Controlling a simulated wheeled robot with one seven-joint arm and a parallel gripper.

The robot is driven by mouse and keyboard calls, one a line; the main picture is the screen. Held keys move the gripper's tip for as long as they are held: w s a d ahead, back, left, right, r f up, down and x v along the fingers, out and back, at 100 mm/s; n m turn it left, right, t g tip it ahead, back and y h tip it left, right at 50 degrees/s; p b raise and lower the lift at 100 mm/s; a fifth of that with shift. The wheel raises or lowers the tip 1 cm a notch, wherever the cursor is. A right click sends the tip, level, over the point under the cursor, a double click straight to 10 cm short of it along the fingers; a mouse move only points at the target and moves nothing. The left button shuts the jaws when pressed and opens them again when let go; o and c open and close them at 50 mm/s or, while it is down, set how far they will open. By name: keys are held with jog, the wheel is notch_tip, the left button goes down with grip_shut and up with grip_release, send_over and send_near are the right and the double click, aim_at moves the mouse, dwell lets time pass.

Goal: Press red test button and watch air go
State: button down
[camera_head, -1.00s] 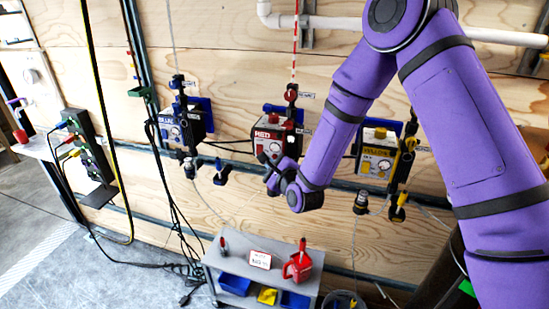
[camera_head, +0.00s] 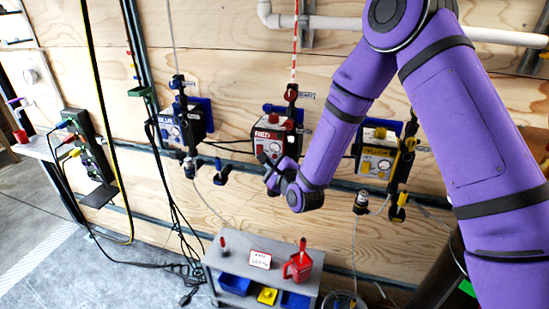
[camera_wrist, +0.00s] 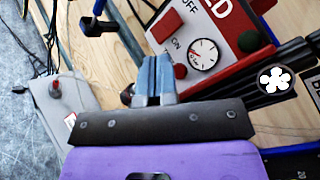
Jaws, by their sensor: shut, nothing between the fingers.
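The red filter unit (camera_head: 277,125) hangs on the plywood wall in the head view, between a blue unit and a yellow unit. In the wrist view its red-and-white face (camera_wrist: 228,62) shows at the upper right, with a square red ON/OFF switch (camera_wrist: 166,25), a round gauge (camera_wrist: 204,54) and a small round red button (camera_wrist: 180,71) beside the gauge. My gripper (camera_wrist: 156,60) is shut and empty, with its tips just left of the switch and button in the picture. I cannot tell whether it touches the unit. In the head view my wrist partly hides the unit's lower part.
The blue unit (camera_head: 186,122) hangs to the left and the yellow unit (camera_head: 376,160) to the right. A grey cart (camera_head: 225,262) with a red jug (camera_head: 299,266) stands below. A power strip (camera_head: 88,145) and hanging cables are at the left.

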jog(key=shift+w, duration=0.1)
jog(key=shift+w+d, duration=0.15)
jog(key=shift+w, duration=0.2)
jog(key=shift+w+d, duration=0.15)
jog(key=shift+w, duration=0.15)
dwell(0.8)
dwell(0.4)
jog(key=shift+s+a, duration=0.3)
jog(key=shift+s, duration=0.45)
jog(key=s, duration=0.1)
jog(key=s+a, duration=0.1)
jog(key=s, duration=0.2)
jog(key=shift+s+a, duration=0.35)
dwell(0.5)
